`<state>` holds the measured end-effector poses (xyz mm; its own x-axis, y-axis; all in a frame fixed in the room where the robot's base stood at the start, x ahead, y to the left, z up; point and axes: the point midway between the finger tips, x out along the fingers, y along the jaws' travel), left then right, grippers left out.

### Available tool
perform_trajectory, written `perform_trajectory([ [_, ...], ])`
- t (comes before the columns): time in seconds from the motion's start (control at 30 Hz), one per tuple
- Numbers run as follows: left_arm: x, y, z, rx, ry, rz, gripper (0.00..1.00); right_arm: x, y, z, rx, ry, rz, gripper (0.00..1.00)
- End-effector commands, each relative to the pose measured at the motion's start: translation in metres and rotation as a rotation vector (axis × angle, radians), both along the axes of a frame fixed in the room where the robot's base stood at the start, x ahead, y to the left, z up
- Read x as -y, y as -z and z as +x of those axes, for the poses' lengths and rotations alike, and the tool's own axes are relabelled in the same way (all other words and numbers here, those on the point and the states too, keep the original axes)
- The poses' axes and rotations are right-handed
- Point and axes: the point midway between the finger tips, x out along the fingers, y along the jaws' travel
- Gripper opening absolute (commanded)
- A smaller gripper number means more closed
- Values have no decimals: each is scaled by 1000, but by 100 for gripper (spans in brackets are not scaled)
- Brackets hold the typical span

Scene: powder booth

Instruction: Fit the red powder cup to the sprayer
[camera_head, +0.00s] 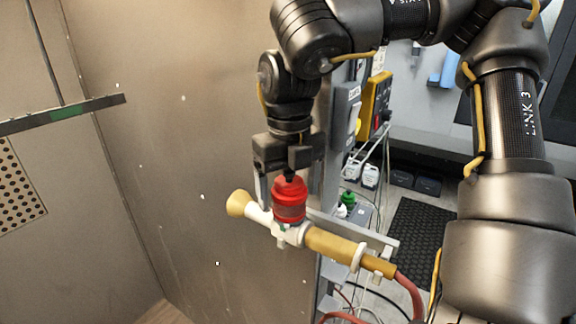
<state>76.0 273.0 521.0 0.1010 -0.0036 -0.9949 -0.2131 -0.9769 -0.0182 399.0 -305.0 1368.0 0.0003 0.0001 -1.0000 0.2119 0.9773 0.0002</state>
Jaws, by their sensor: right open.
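The red powder cup (288,201) stands upright on top of the sprayer body, its lower end meeting the white part. The sprayer (328,243) has a cream nozzle at its left end, a white body and a tan handle, with a red hose at its right end. My right gripper (283,174) is just above and around the top of the cup, pointing down with its jaws open. Whether a finger touches the cup cannot be told. My left gripper is not in view.
The sprayer lies along a grey bracket (372,233) beside the booth's metal wall (160,130). Behind it are a green-topped cup (347,198), a white cup (341,211), white bottles (370,176), cables and a black floor mat (425,235). The left side of the booth is open.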

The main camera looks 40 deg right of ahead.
Motion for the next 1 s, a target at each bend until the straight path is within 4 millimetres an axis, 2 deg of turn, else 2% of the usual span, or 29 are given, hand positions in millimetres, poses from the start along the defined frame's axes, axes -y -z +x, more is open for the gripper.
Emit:
perform_trajectory([
  [0.13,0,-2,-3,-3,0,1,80,0,7,0,0,0,0,80],
  [0.4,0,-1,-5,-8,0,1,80,0,8,0,1,1,1,80],
  [0.8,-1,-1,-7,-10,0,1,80,0,8,0,0,1,1,30],
  [1.0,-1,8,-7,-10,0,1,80,0,10,0,2,49,0,30],
])
